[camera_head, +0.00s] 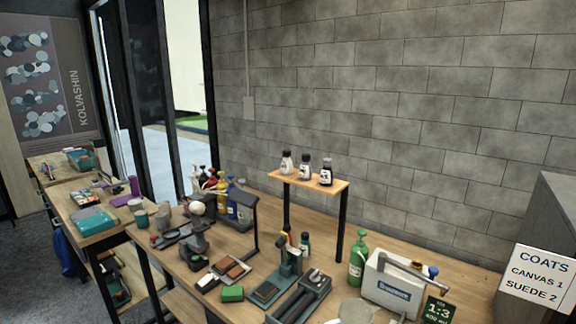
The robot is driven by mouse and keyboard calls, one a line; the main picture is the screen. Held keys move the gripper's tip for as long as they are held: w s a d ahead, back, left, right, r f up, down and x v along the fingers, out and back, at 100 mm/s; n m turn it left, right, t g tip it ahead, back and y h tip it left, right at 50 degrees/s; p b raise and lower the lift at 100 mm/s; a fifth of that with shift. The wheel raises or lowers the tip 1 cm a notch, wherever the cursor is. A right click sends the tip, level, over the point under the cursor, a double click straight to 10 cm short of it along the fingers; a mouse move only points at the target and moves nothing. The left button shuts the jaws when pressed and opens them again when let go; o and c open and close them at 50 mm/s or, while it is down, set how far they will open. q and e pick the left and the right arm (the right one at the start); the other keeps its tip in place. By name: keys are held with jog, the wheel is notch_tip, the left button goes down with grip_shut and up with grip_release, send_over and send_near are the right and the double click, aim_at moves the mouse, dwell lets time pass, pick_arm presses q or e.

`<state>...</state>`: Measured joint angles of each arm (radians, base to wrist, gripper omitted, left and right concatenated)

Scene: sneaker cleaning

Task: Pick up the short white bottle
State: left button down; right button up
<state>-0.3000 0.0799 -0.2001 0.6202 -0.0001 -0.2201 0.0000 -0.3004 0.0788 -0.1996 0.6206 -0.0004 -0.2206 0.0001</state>
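The right bottle (327,172) is mostly dark with a pale label. The three bottles stand apart in a row, with nothing in front of them. Neither of my grippers shows in this view.
The shelf stands on dark posts above a cluttered wooden bench. Several bottles (213,184) crowd the back left. A grey block wall (400,110) rises behind the shelf.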

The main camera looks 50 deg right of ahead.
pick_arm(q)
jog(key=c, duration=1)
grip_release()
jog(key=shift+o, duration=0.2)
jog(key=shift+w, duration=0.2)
